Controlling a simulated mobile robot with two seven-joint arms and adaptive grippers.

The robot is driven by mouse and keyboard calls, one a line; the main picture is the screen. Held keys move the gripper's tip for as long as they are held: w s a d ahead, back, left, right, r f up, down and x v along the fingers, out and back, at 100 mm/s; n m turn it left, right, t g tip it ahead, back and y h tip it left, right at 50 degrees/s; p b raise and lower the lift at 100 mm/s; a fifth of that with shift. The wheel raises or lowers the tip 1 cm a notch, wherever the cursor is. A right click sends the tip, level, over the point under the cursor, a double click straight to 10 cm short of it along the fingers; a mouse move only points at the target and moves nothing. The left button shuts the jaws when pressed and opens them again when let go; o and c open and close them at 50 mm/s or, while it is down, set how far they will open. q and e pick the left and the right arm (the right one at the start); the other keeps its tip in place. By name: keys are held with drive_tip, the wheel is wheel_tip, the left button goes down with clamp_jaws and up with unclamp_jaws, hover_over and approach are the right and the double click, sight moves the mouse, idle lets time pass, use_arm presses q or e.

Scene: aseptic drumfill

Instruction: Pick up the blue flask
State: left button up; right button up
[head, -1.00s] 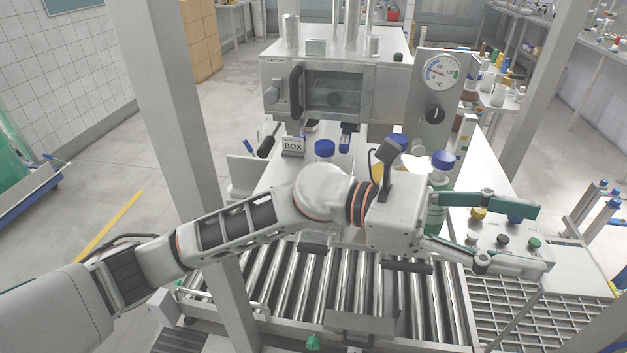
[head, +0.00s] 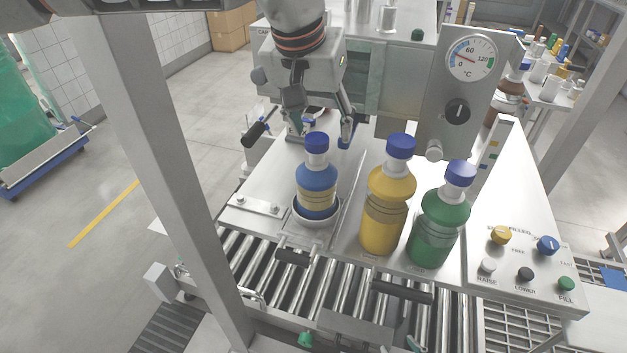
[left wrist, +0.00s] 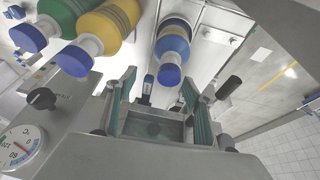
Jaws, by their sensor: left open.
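The blue flask (head: 317,183) has a blue cap and a pale yellow band. It stands upright in a round white dish (head: 316,211) on the steel worktop. It also shows in the left wrist view (left wrist: 172,42), with its cap (left wrist: 169,75) towards the camera. My left gripper (head: 324,127) is open and empty. In the head view it is behind the flask and comes down from above. In the left wrist view its two fingers (left wrist: 160,108) are spread, with the flask's cap beyond the gap. My right gripper is not in view.
A yellow flask (head: 387,210) and a green flask (head: 438,228) stand right of the blue one. A steel post with a temperature dial (head: 470,58) rises behind them. A button panel (head: 520,268) is at the right. Rollers (head: 290,295) run along the front.

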sight(317, 138)
use_arm(q)
drive_tip(key=w+f, duration=0.1)
drive_tip(key=f, duration=0.1)
drive_tip(key=w+f, duration=0.1)
drive_tip(key=f, duration=0.1)
drive_tip(key=w+f, duration=0.2)
drive_tip(key=shift+w+a+f, duration=0.1)
drive_tip(key=shift+a, duration=0.15)
drive_tip(key=shift+t, duration=0.3)
drive_tip(key=shift+c, duration=0.4)
clamp_jaws()
